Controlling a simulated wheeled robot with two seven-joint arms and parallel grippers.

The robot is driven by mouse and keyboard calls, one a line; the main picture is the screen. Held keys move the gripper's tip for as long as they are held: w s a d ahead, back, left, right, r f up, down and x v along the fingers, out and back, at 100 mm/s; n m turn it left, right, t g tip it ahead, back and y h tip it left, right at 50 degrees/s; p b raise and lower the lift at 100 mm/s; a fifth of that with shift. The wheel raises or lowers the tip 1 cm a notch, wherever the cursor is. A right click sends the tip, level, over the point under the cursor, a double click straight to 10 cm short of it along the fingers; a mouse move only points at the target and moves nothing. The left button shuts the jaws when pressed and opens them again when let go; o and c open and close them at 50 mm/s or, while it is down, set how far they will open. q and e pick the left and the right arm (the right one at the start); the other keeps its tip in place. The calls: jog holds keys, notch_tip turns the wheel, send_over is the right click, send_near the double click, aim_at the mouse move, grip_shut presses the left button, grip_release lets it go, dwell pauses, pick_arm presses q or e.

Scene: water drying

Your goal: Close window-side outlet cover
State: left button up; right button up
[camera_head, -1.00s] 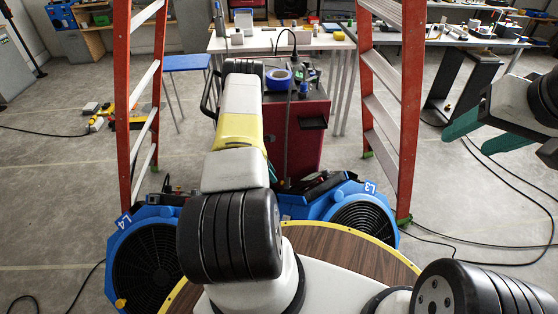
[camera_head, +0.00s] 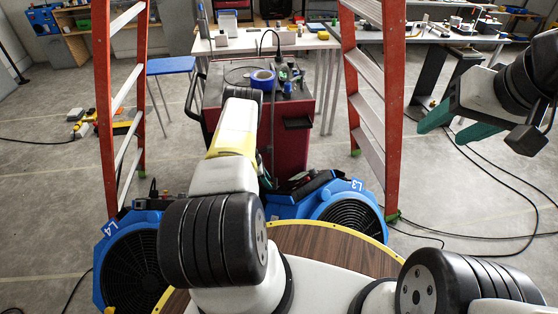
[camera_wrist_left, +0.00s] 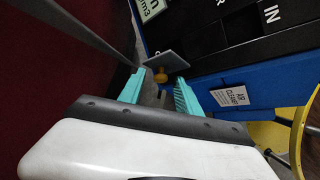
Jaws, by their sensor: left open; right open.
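In the head view my left arm hides most of that gripper. My right gripper (camera_head: 443,131) is open and empty, high at the right. Which unit is window-side is not clear.
Blue fan units L4 (camera_head: 128,262) and L3 (camera_head: 350,208) stand beyond my wood-topped base. A red cart (camera_head: 296,145) stands behind them, between red ladder legs (camera_head: 104,110) (camera_head: 391,110). Black cables (camera_head: 510,200) lie on the right floor.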

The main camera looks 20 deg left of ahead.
pick_arm(q)
jog(key=shift+c, duration=0.2)
grip_shut()
jog(key=shift+w+d+m+g, duration=0.3)
jog(key=shift+w+m+g, duration=0.1)
jog(key=shift+w+d+m+g+y, duration=0.2)
jog(key=shift+w+m+g+y, duration=0.1)
jog(key=shift+m+g+y, duration=0.25)
jog(key=shift+w+d+m+g+y, duration=0.15)
jog(key=shift+w+m+g+y, duration=0.15)
jog(key=shift+g, duration=0.45)
jog(key=shift+o, duration=0.2)
grip_release()
jog(key=shift+r, duration=0.1)
